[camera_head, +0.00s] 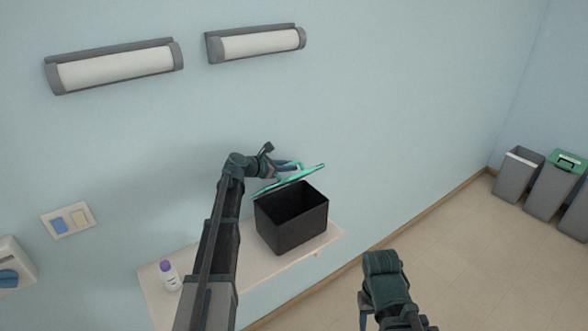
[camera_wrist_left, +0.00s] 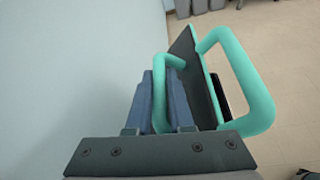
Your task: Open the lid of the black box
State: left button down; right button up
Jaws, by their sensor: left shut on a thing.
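The black box (camera_head: 290,226) stands on a narrow shelf in the head view, its dark inside showing from above. Its lid (camera_head: 296,180) has a teal rim and is tilted up above the box's back edge. In the left wrist view the lid (camera_wrist_left: 192,73) shows edge-on with a teal handle loop (camera_wrist_left: 246,70). My left gripper (camera_head: 290,166) is at the raised lid, shut on the teal handle; the wrist view shows the blue fingers (camera_wrist_left: 170,100) around part of it. My right arm shows at the lower right of the head view; its fingertips cannot be made out.
A white bottle with a purple cap (camera_head: 169,276) stands on the shelf (camera_head: 249,273) left of the box. Wall lamps (camera_head: 117,67) hang above. Grey bins (camera_head: 519,174) stand far right on open floor.

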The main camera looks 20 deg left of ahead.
pick_arm(q)
jog(key=w+a+r+n+g+h+p, duration=0.1)
jog(key=w+a+n+h, duration=0.1)
jog(key=w+a, duration=0.3)
jog(key=shift+w+a+r+n+g, duration=0.15)
jog(key=shift+a+r+n+g, duration=0.15)
jog(key=shift+a+n, duration=0.55)
jog(key=shift+a, duration=0.15)
jog(key=c, duration=0.8)
grip_release()
